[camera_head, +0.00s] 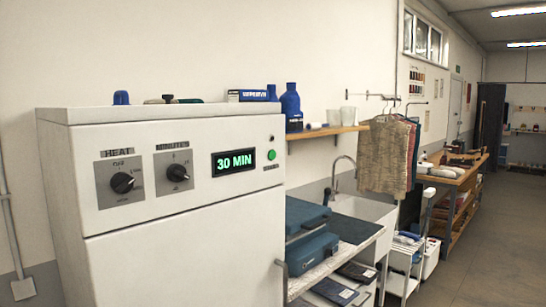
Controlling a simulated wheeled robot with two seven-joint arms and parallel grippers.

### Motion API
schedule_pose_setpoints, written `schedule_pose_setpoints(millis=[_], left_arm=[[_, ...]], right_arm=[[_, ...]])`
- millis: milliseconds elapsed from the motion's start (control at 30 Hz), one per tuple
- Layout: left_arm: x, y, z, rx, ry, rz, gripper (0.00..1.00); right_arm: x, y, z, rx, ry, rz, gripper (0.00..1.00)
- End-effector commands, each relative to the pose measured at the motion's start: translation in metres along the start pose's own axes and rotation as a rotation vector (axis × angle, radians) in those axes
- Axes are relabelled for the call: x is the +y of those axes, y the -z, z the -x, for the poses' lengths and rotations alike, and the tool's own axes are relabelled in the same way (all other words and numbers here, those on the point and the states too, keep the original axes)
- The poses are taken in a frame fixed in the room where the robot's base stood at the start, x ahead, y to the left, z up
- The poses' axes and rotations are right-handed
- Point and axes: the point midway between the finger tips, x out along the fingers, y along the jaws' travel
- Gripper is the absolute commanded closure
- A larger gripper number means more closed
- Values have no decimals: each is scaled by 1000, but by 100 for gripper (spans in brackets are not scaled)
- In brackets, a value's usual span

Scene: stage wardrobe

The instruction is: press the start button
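A white machine (180,255) stands at the left, with its control panel facing me. A round green button (271,155) sits at the right of the panel, with a small dark label under it. A smaller light or knob (271,138) is just above it. The display (234,162) reads "30 MIN" in green. The heat dial (122,182) and the minutes dial (177,172) are black knobs on grey plates. Neither of my grippers shows in this view.
Blue bottles (291,104) and other items stand behind the machine's top and on a wooden shelf (328,131). Blue cases (311,252) lie on a bench to the right, beside a sink (365,211). Hanging garments (387,158) are further back. Open floor (490,250) lies at the right.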

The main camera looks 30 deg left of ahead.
Motion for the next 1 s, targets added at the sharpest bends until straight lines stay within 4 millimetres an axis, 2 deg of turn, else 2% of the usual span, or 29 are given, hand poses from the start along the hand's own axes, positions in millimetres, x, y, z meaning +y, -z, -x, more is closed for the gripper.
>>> schedule_pose_setpoints(millis=[67,500,1000], left_arm=[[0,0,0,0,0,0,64],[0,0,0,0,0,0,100],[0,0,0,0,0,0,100]], right_arm=[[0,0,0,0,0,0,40],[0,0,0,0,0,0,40],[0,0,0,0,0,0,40]])
